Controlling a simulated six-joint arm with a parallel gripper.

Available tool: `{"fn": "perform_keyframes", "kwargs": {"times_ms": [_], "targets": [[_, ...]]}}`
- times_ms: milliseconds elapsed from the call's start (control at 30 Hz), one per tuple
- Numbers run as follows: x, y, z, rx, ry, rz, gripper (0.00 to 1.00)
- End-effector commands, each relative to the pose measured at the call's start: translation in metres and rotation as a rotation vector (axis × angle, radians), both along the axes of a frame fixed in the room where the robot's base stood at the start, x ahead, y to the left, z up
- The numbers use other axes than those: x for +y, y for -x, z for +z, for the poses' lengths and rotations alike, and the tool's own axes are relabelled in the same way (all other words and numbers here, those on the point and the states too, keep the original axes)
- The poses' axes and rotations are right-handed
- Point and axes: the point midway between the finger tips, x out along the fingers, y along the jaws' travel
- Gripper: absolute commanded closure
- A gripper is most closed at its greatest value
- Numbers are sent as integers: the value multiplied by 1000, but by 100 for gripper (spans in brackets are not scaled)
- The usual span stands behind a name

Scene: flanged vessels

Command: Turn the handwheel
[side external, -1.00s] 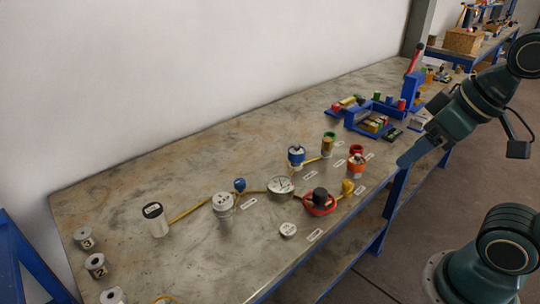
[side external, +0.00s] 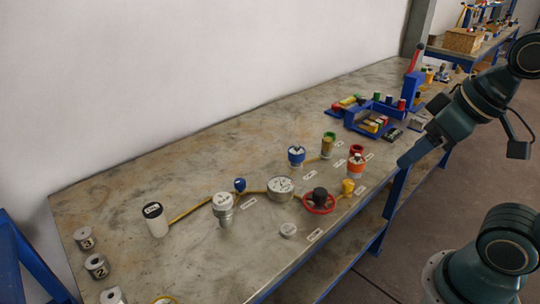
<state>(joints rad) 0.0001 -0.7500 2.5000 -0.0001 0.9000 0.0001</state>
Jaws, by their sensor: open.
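The red handwheel (side external: 332,207) with a black hub lies near the front edge of the bench, right of the middle.
A round gauge (side external: 281,188) stands just left of the handwheel, and a yellow fitting (side external: 348,187) just right. A small grey disc (side external: 288,230) lies in front. A blue rack (side external: 378,112) sits farther back.

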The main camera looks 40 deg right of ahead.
Motion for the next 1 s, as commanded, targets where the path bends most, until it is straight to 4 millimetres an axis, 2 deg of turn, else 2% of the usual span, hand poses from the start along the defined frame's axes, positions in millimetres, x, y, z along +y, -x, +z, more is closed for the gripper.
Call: {"fn": "perform_keyframes", "kwargs": {"times_ms": [167, 367, 667, 1000], "targets": [[0, -2, 0, 5, 5, 7, 41], [-2, -16, 1, 38, 31, 52, 41], [-8, -59, -4, 133, 105, 202, 41], [-19, -115, -26, 248, 172, 405, 41]]}}
